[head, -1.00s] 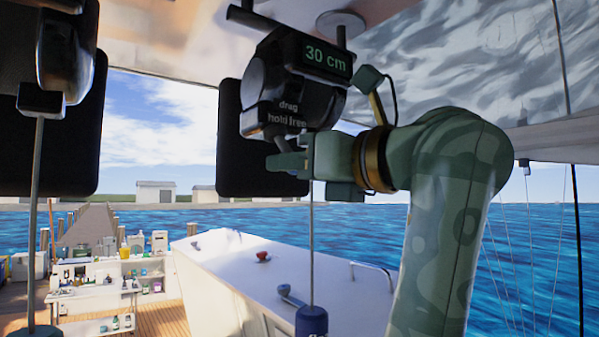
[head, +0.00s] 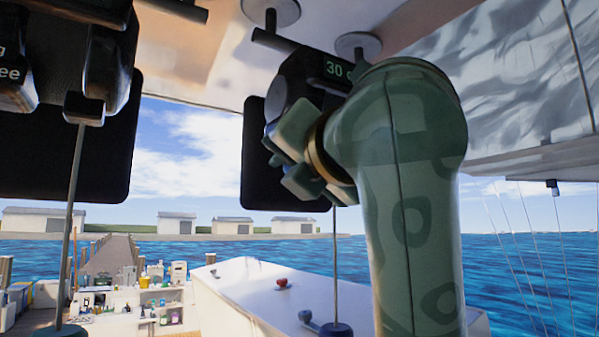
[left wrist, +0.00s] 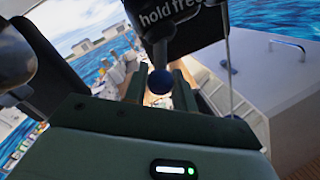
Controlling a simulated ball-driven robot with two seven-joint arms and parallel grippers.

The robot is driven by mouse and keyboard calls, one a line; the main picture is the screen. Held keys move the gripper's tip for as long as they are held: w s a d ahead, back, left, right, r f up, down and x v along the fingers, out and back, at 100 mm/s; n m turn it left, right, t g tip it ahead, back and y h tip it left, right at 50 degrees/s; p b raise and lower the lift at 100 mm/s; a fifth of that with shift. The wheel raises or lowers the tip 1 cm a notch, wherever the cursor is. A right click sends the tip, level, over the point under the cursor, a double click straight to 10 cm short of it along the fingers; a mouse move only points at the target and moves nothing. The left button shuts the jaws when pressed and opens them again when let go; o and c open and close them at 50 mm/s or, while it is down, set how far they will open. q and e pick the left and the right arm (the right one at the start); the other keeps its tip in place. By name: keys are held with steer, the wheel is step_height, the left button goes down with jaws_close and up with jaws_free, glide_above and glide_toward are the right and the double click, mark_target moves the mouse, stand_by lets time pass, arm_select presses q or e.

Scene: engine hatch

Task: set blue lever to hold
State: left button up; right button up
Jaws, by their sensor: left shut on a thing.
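In the head view my left gripper (head: 284,148) is tilted in front of the same hoist (head: 292,75), whose green display starts with "30". My right gripper is not in view.
A second black hoist (head: 100,70) hangs close on the left, with a line down from it. A thin line (head: 335,260) hangs from the lever's hoist to a dark blue weight (head: 336,329). Below are a white hatch (head: 240,290) and a cluttered bench (head: 150,305).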

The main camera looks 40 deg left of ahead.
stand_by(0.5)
arm_select(q)
steer(key=o, duration=0.8)
steer(key=shift+c, duration=0.2)
steer(key=shift+o, duration=0.9)
steer(key=shift+a, duration=0.15)
